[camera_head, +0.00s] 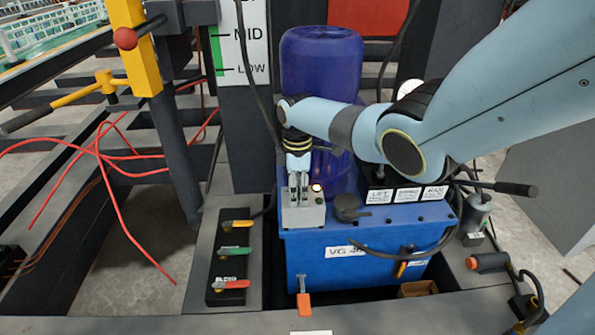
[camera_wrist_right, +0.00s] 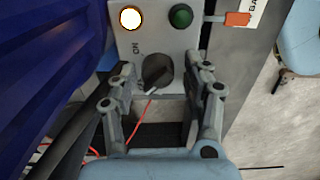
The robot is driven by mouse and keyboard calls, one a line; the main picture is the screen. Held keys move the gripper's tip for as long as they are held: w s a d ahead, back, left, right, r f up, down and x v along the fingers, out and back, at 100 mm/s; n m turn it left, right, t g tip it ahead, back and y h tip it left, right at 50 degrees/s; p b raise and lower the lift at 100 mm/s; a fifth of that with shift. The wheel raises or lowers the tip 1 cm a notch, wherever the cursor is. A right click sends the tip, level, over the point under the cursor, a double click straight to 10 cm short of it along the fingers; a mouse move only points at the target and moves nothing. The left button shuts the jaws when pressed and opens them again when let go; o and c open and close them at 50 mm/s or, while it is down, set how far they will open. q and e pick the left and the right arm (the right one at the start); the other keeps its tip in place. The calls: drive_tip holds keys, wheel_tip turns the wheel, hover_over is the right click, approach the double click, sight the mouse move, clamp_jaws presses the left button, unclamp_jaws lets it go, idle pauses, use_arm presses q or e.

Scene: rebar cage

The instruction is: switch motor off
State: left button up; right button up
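A grey control box (camera_head: 303,214) sits on top of the blue pump unit (camera_head: 345,250). In the right wrist view the box face (camera_wrist_right: 187,42) carries a lit lamp (camera_wrist_right: 131,18), a dark green button (camera_wrist_right: 180,16) and a black rotary knob (camera_wrist_right: 158,71). An "ON" mark stands beside the knob, which looks turned at a slant. My right gripper (camera_wrist_right: 165,82) is open, its fingers on either side of the knob with gaps showing; contact cannot be told. In the head view the right gripper (camera_head: 298,187) hides the knob. My left gripper is out of view.
A blue cylindrical tank (camera_head: 320,65) stands behind my right gripper. Valves with yellow, green and red handles (camera_head: 236,251) lie left of the unit. Labelled levers (camera_head: 410,194) stand to its right. Red cables (camera_head: 100,150) hang at the left.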

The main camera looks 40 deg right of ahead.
drive_tip(key=shift+o, duration=0.3)
drive_tip(key=shift+w+d+r, duration=0.1)
drive_tip(key=shift+r, duration=0.05)
wheel_tip(320, 180, up, 12)
idle(0.7)
drive_tip(key=s+a+f+m+g, duration=0.1)
drive_tip(key=s+a+f, duration=0.2)
drive_tip(key=s+f, duration=0.8)
drive_tip(key=s+a+f+m+g, duration=0.1)
drive_tip(key=s+a+f+g, duration=0.1)
drive_tip(key=s+f, duration=0.9)
drive_tip(key=s+a+f+m+g, duration=0.1)
drive_tip(key=s+a+f, duration=0.3)
drive_tip(key=s+f, duration=0.8)
drive_tip(key=shift+s+a+m, duration=0.2)
drive_tip(key=shift+s+m, duration=0.1)
drive_tip(key=shift+s, duration=1.8)
drive_tip(key=shift+s+a+m, duration=0.15)
drive_tip(key=shift+s+m, duration=0.15)
drive_tip(key=shift+s, duration=1.75)
drive_tip(key=s+a+f+m+t, duration=0.3)
drive_tip(key=s+f+m+t, duration=0.1)
drive_tip(key=s, duration=0.4)
drive_tip(key=shift+s+f+m+t+h, duration=0.2)
drive_tip(key=shift+f+m+t+h, duration=0.15)
drive_tip(key=shift+f+m, duration=0.45)
